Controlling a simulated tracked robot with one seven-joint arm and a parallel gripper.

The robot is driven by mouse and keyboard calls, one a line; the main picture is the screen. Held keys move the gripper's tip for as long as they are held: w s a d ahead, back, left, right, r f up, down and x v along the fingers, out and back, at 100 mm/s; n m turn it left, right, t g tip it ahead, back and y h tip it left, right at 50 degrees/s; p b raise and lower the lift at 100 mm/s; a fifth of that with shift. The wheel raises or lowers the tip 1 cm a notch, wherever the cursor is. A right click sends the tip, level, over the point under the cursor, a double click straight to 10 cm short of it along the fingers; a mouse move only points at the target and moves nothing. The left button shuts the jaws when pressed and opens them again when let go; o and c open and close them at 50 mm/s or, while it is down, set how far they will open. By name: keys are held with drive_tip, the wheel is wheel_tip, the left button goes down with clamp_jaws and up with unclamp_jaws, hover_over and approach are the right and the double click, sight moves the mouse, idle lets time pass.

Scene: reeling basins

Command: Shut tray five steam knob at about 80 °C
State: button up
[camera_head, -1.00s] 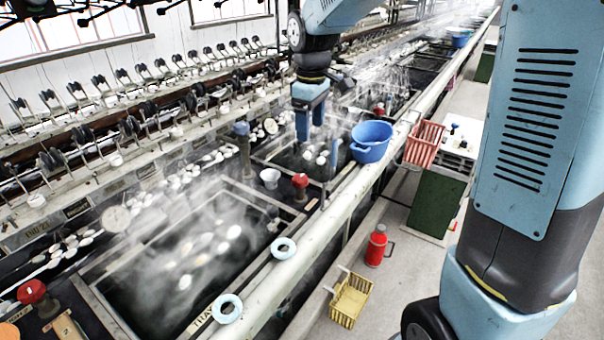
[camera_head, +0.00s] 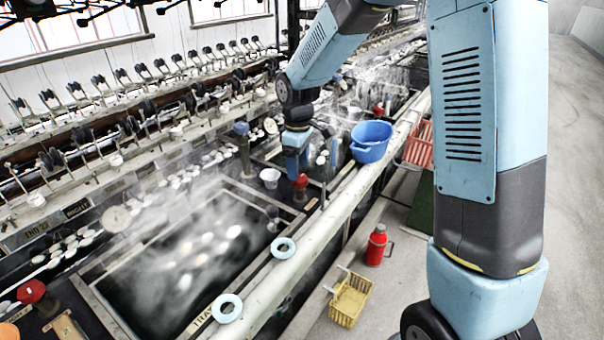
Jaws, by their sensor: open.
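A red knob (camera_head: 301,184) stands between two steaming basins, at the picture's centre. My gripper (camera_head: 297,170) is open and points down over this knob; I cannot tell whether the fingers touch it. A second red knob (camera_head: 32,291) is at the lower left, and a third (camera_head: 378,109) is farther back. A round dial (camera_head: 116,218) stands at the back of the near basin (camera_head: 150,292); another dial (camera_head: 270,126) is farther along. Their readings are too small to tell. A "TRAY" label shows on the near rim, but its number is not legible.
A blue tub (camera_head: 371,140) sits on the bench edge, right of my gripper. A white cup (camera_head: 270,178) and a blue-topped post (camera_head: 241,135) stand to its left. Two pale rings (camera_head: 228,308) lie on the front rail. A red flask (camera_head: 376,245) and yellow basket (camera_head: 349,298) stand on the floor.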

sight(300, 177)
drive_tip(key=shift+f, duration=1.85)
drive_tip(key=c, duration=1.1)
drive_tip(key=shift+o, duration=0.2)
drive_tip(key=shift+d, duration=0.25)
drive_tip(key=shift+a, duration=0.15)
